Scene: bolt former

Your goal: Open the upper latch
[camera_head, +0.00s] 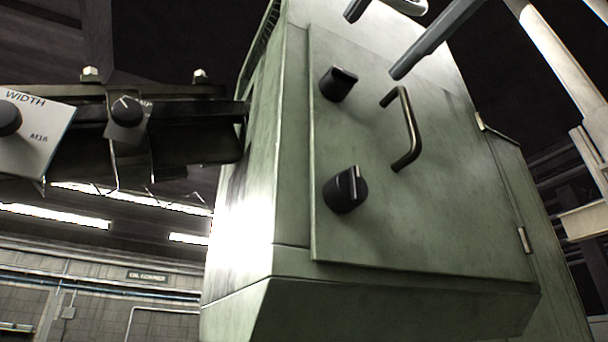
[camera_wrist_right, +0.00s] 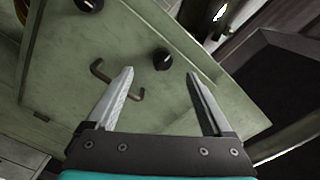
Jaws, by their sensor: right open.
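The upper latch (camera_head: 338,83) is a black round knob with a raised grip bar, on the green cabinet door (camera_head: 450,200). Its bar lies roughly sideways. The lower latch (camera_head: 346,190) is a similar knob with its bar more upright. My right gripper (camera_head: 371,46) is open and empty, at the top of the head view, in front of the door and apart from the upper latch. In the right wrist view, the upper latch (camera_wrist_right: 162,60) appears between the open fingertips (camera_wrist_right: 159,73), beyond them. The lower latch (camera_wrist_right: 90,4) is at the top edge. My left gripper is not in view.
A bent door handle (camera_head: 408,130) sticks out right of the latches, close to my right fingers; it also shows in the wrist view (camera_wrist_right: 115,95). Hinges (camera_head: 524,240) line the door's right edge. A panel with a WIDTH knob (camera_head: 10,118) stands at the left.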

